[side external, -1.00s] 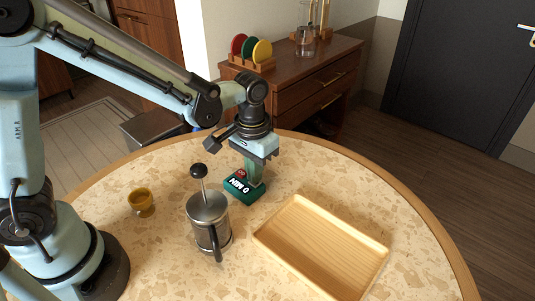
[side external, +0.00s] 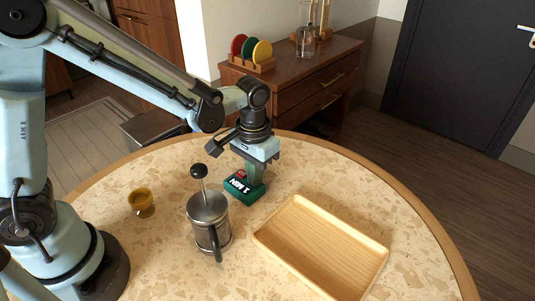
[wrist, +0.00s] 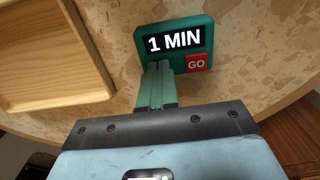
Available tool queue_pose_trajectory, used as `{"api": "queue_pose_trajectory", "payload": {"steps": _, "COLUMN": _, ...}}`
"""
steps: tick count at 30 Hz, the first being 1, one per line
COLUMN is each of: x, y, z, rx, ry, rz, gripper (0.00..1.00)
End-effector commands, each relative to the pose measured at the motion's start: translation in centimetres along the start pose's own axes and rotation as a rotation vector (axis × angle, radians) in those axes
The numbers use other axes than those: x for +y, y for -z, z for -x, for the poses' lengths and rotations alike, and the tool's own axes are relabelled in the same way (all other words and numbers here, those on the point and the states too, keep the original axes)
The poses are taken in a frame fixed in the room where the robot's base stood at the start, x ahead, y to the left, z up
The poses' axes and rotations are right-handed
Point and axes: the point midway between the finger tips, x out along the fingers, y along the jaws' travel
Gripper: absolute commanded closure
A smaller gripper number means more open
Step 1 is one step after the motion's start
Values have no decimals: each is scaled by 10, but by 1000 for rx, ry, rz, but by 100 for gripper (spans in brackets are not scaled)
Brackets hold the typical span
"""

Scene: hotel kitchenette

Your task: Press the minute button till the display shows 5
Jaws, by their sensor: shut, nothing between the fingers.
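The green timer (side external: 247,196) stands on the round table, between the French press and the wooden tray. Its display (wrist: 174,40) reads "1 MIN" in the wrist view. The red GO button (wrist: 197,63) is visible beside my fingers. My gripper (wrist: 158,66) is shut and empty, pointing down at the timer, with its fingertips at the timer's button side, left of GO in the wrist view. The minute button is hidden behind the fingers. I cannot tell whether the fingertips touch it or hover just above. In the side view my gripper (side external: 256,182) covers part of the timer.
A French press (side external: 208,225) stands close to the timer, its plunger knob near my wrist. An empty wooden tray (side external: 320,245) lies to the right. A sideboard (side external: 305,85) stands behind the table.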

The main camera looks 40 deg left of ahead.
Motion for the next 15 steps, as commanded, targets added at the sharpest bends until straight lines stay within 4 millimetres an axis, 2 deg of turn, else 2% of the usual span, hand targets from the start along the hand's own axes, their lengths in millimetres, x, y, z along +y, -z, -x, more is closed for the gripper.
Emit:
{"api": "queue_pose_trajectory", "payload": {"steps": 1, "x": 0, "y": 1, "z": -6, "rx": 15, "ry": -2, "rz": 0, "gripper": 100}}
{"api": "queue_pose_trajectory", "payload": {"steps": 5, "x": 0, "y": 1, "z": 4, "rx": 14, "ry": -2, "rz": 0, "gripper": 100}}
{"api": "queue_pose_trajectory", "payload": {"steps": 15, "x": 0, "y": 0, "z": 52, "rx": 6, "ry": -1, "rz": 0, "gripper": 100}}
